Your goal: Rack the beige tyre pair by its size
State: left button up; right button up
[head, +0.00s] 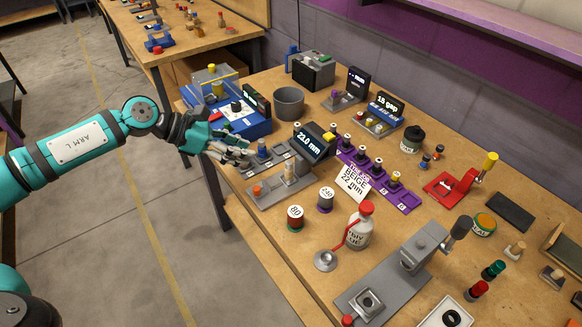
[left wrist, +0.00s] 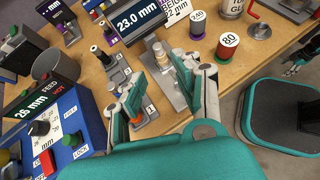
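My left gripper (head: 235,152) is over the near end of the grey slotted tray (head: 254,166). In the left wrist view its fingers (left wrist: 156,84) are spread apart with nothing clearly held between them. A small beige ringed piece (left wrist: 160,54) stands on the grey gauge (head: 268,194), just beyond the fingertips; I cannot tell whether it is the tyre pair. The display (head: 311,143) reads about 23.0 mm. A white card (head: 353,183) reads beige, 22 mm. The purple rack (head: 406,199) with several posts stands behind it. A dark gripper-like part, perhaps my right gripper (left wrist: 300,58), shows at the wrist view's right edge.
A blue machine with a dial (head: 240,118) and a dark grey cup (head: 289,102) stand beyond the gripper. Red and purple labelled spools (head: 295,217) and a white bottle (head: 358,232) stand to the right. A grey press (head: 400,270) fills the table's front right.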

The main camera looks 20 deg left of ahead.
pick_arm(q)
jog(key=p, duration=0.2)
send_near(287, 163)
jog(key=x, duration=0.4)
jog(key=shift+d+f, duration=0.15)
jog(key=shift+d, duration=0.15)
jog(key=p+x, duration=0.1)
jog(key=x, duration=0.3)
jog(key=shift+w+d, duration=0.15)
jog(key=shift+w, duration=0.15)
jog(key=shift+w+d+f, duration=0.1)
jog(key=shift+f, duration=0.1)
jog(key=shift+c, duration=0.4)
jog(key=c, duration=0.5)
grip_shut()
pick_arm(e)
jog(key=r, duration=0.4)
jog(key=shift+w+d, duration=0.1)
jog(key=shift+d, duration=0.2)
